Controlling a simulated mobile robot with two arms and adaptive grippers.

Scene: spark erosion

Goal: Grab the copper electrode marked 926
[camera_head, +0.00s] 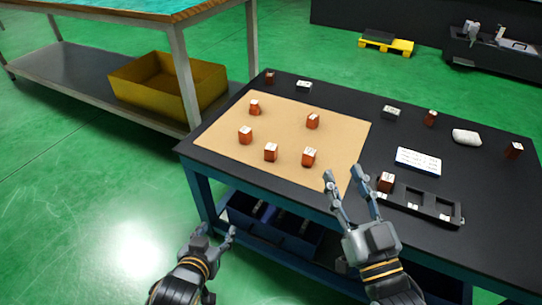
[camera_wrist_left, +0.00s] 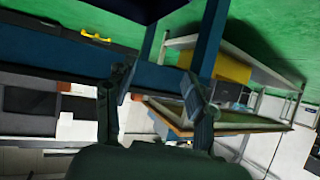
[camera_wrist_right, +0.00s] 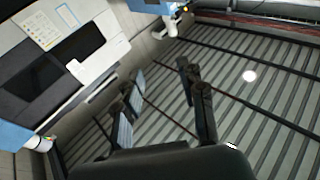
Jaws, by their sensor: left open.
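Several copper electrodes with white-labelled tops are on the black table; the marks are too small to read, so I cannot tell which is 926. On the tan mat (camera_head: 210,140) stand a back one (camera_head: 254,108), a right one (camera_head: 312,121), a left one (camera_head: 245,135), a front one (camera_head: 270,152) and a front-right one (camera_head: 309,157). Another (camera_head: 386,182) sits at the left end of a black slotted holder (camera_head: 433,205). My right gripper (camera_head: 344,174) is open and empty near the mat's front-right corner. My left gripper (camera_head: 216,234) is open and empty, off the table's front-left side.
More copper blocks stand at the back left (camera_head: 269,77), back right (camera_head: 431,118) and far right (camera_head: 514,150). A white-topped card block (camera_head: 418,161) and a white lump (camera_head: 466,137) lie right of the mat. A yellow bin (camera_head: 155,85) sits on a neighbouring bench's shelf.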

